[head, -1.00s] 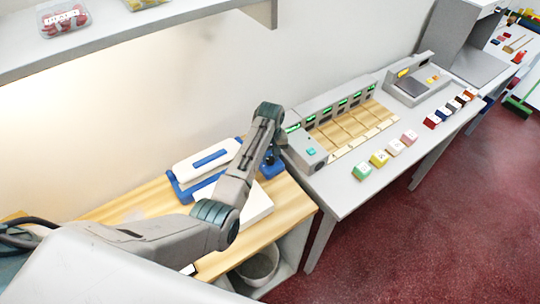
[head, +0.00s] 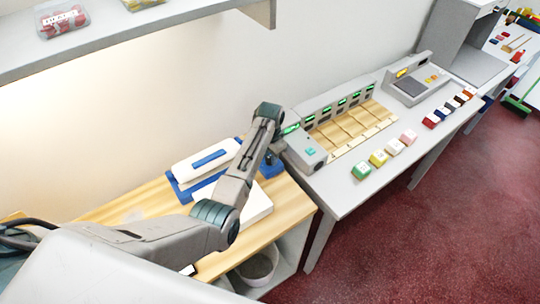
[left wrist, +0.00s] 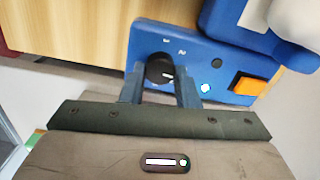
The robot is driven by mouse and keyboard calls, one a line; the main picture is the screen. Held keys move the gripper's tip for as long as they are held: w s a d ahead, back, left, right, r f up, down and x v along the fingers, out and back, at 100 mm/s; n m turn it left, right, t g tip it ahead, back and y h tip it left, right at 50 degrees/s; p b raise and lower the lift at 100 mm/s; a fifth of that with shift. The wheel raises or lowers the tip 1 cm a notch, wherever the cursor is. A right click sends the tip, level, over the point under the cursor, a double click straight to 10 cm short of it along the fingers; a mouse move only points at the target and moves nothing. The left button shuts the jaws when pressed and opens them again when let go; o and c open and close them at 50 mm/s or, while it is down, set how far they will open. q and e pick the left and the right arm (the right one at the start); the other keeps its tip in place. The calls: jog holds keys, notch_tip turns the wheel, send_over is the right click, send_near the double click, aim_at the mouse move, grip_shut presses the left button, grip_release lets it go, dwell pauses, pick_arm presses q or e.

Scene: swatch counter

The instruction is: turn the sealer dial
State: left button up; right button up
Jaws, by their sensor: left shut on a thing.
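The sealer is a blue and white machine (head: 182,190) on the wooden worktop in the head view, partly hidden behind my left arm. Its blue control panel (left wrist: 205,62) fills the upper middle of the left wrist view. On the panel are a dark round dial (left wrist: 160,68) with a white mark, small white print above it, a black knob and an orange button (left wrist: 249,85). My left gripper (left wrist: 160,80) is shut on the dial, one finger on each side. In the head view the gripper (head: 270,160) is at the sealer's right end, its fingertips hard to make out. My right gripper is not in view.
A grey counter (head: 345,198) with a tile rack and several coloured swatch blocks (head: 378,158) stands to the right. A shelf (head: 150,32) with clear tubs hangs at upper left. A round bin (head: 257,268) sits below the worktop. Wooden worktop (left wrist: 70,40) lies bare left of the panel.

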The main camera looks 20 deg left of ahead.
pick_arm(q)
jog(key=m, duration=0.5)
jog(key=shift+d+m, duration=0.1)
jog(key=shift+m, duration=1)
jog(key=o, duration=1)
jog(key=shift+r, duration=0.1)
